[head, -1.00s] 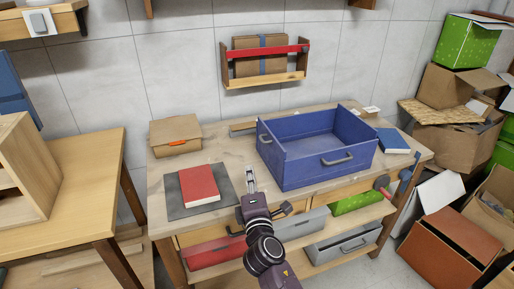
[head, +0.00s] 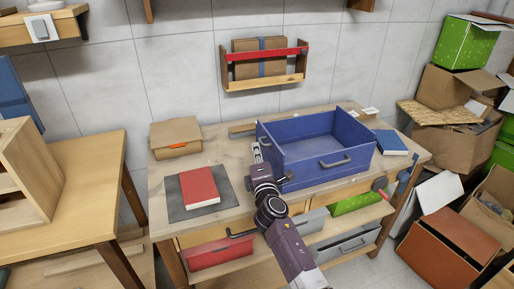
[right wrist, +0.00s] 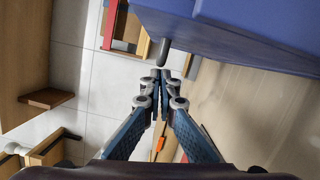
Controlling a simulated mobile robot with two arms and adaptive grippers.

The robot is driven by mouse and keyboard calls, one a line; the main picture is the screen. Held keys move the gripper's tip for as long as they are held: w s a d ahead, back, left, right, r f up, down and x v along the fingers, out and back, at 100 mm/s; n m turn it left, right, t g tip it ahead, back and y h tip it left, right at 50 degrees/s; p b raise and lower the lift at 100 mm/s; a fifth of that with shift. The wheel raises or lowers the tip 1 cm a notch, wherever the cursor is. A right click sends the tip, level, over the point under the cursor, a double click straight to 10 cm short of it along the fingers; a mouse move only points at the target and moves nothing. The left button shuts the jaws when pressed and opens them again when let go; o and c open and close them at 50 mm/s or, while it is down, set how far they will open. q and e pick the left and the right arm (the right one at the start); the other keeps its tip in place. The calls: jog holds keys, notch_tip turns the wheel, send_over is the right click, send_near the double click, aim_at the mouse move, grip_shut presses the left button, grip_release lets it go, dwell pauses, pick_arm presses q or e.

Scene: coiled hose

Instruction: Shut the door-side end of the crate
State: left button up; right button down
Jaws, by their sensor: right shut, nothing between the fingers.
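The blue crate (head: 330,172) stands on the wooden workbench, open at the top, with a grey handle (head: 334,162) on its near face. Its left end (head: 267,140) is partly hidden by my right gripper. No door shows, so I cannot tell which end is door-side. My right gripper (head: 257,152) is shut and empty, close beside the crate's left end; I cannot tell if it touches. In the right wrist view the shut fingertips (right wrist: 163,76) are just left of the blue crate wall (right wrist: 225,35). My left gripper is not in view.
Left of the crate, a red book (head: 200,188) lies on a dark mat and a cardboard box (head: 175,137) sits behind. A blue book (head: 391,142) lies to the right. A wall rack (head: 264,80) hangs above. Cardboard boxes (head: 455,133) crowd the right side.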

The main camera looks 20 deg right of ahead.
aim_at(266, 145)
jog(key=shift+d, duration=0.1)
dwell(0.3)
jog(key=shift+w+d+r+m+p, duration=0.1)
jog(key=shift+d+r+m+p, duration=0.5)
jog(key=shift+d+m+p, duration=0.55)
jog(key=shift+d+r+m+g+p, duration=0.25)
jog(key=shift+d+m+p, duration=0.25)
jog(key=shift+p, duration=0.4)
jog(key=shift+d+m+g+p, duration=0.25)
jog(key=shift+d+m+p, duration=0.5)
jog(key=shift+d+m, duration=0.1)
jog(key=shift+d+f+m+p, duration=0.15)
jog(key=shift+d+m+p, duration=0.2)
jog(key=shift+d+m, duration=0.15)
jog(key=shift+a, duration=0.15)
